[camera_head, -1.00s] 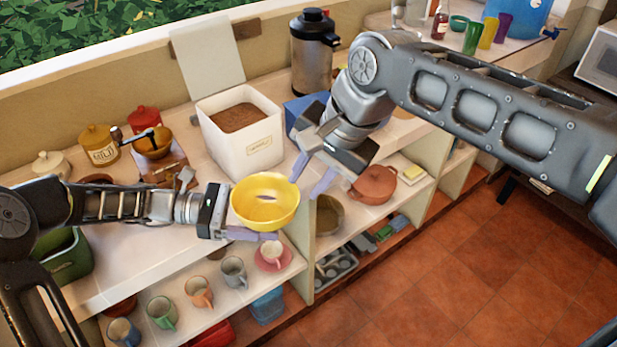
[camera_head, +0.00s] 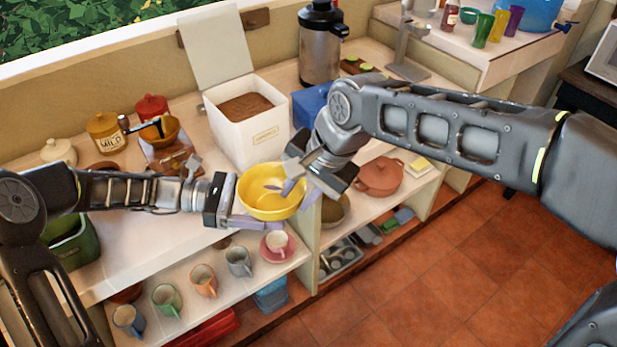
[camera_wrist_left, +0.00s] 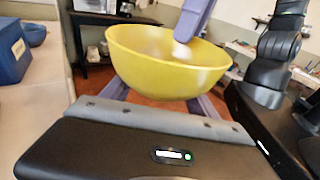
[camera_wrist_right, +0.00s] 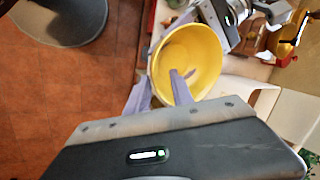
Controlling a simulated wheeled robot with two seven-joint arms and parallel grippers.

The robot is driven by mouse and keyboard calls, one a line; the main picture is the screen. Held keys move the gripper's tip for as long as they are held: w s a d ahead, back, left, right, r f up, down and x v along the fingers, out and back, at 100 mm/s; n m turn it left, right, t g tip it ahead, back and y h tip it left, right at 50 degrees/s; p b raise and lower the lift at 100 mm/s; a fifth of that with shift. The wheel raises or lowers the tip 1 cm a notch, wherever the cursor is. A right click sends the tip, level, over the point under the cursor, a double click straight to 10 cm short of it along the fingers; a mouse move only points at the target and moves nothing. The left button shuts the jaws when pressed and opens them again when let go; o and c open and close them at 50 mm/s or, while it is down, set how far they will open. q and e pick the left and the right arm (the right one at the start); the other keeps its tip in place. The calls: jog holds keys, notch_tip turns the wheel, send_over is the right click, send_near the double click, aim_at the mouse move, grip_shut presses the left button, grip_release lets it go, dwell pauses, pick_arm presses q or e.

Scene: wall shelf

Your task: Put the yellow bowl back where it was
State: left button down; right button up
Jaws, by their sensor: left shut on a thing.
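The yellow bowl (camera_head: 262,207) is held upright, in the air in front of the counter edge, above the lower shelf. My left gripper (camera_head: 246,220) is shut on it from the left; the bowl hides part of its fingers. It fills the middle of the left wrist view (camera_wrist_left: 160,75). My right gripper (camera_head: 299,196) is at the bowl's right rim. In the right wrist view, its fingers (camera_wrist_right: 160,93) stand apart, one reaching inside the bowl (camera_wrist_right: 203,60) and one outside. I cannot tell whether they touch it.
A white canister (camera_head: 248,150) of brown powder and a blue box (camera_head: 308,106) stand behind the bowl. Several mugs (camera_head: 203,281) line the shelf below, with a red pot (camera_head: 379,178) on the right shelf. The tiled floor (camera_head: 440,270) is clear.

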aim_at(273, 196)
jog(key=shift+x, duration=1.95)
jog(key=shift+c, duration=0.3)
grip_shut()
pick_arm(q)
jog(key=shift+c, duration=0.7)
grip_release()
jog(key=w+a+r, duration=0.1)
jog(key=a, duration=1.1)
jog(key=shift+r, duration=0.4)
jog(key=shift+d, duration=0.1)
